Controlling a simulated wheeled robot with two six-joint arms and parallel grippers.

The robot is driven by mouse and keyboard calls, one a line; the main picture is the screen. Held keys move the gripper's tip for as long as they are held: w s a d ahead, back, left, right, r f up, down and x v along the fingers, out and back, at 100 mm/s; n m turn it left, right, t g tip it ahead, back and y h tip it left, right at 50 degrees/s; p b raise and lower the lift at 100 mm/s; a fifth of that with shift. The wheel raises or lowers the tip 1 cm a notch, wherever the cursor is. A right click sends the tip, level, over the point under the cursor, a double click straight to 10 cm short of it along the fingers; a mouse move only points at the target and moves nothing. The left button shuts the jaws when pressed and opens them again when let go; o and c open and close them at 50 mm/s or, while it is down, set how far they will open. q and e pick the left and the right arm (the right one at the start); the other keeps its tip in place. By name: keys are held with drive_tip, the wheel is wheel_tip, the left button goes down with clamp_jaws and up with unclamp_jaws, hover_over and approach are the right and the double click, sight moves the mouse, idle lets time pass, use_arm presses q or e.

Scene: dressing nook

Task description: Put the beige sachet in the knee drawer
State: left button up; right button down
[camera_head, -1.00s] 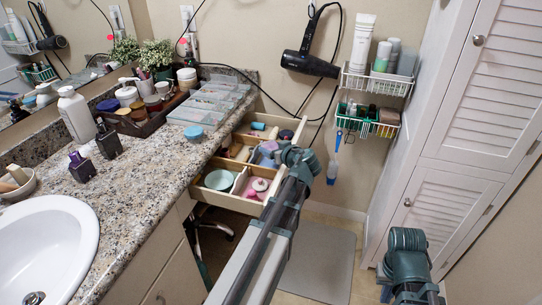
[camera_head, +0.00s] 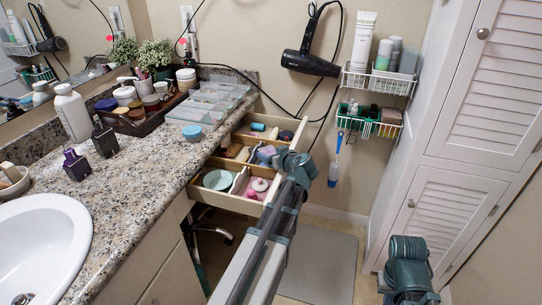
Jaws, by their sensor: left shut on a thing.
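The knee drawer (camera_head: 229,202) stands open below the counter, with dividers and several things inside. A beige thing (camera_head: 241,153) lies in a middle compartment and may be the beige sachet; it is too small to be sure. My left gripper (camera_head: 287,163) is at the outer front edge of the drawer. Its fingers are hidden behind the wrist, and it appears shut on the drawer front. Part of my right arm shows at lower right; its gripper is out of view.
The granite counter (camera_head: 150,190) with a sink (camera_head: 40,235), bottles and a tray of jars is at left. A hair dryer (camera_head: 310,63) with a hanging cord and wire baskets (camera_head: 378,82) are on the wall. A white louvred cabinet (camera_head: 440,215) is at right. A grey mat (camera_head: 325,260) lies on the floor.

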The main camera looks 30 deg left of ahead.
use_arm(q)
drive_tip(key=shift+f+b, duration=0.55)
drive_tip(key=shift+b, duration=0.1)
drive_tip(key=shift+s, duration=0.1)
drive_tip(key=o, duration=1.2)
drive_tip(key=shift+s, duration=0.1)
drive_tip(key=shift+r+p, duration=0.5)
drive_tip(key=shift+p, duration=0.05)
drive_tip(key=shift+d+r+p, duration=0.25)
drive_tip(key=shift+p, duration=0.15)
drive_tip(key=p+v, duration=0.4)
drive_tip(key=v, duration=0.7)
drive_tip(key=shift+d+r, duration=0.1)
drive_tip(key=shift+d, duration=0.05)
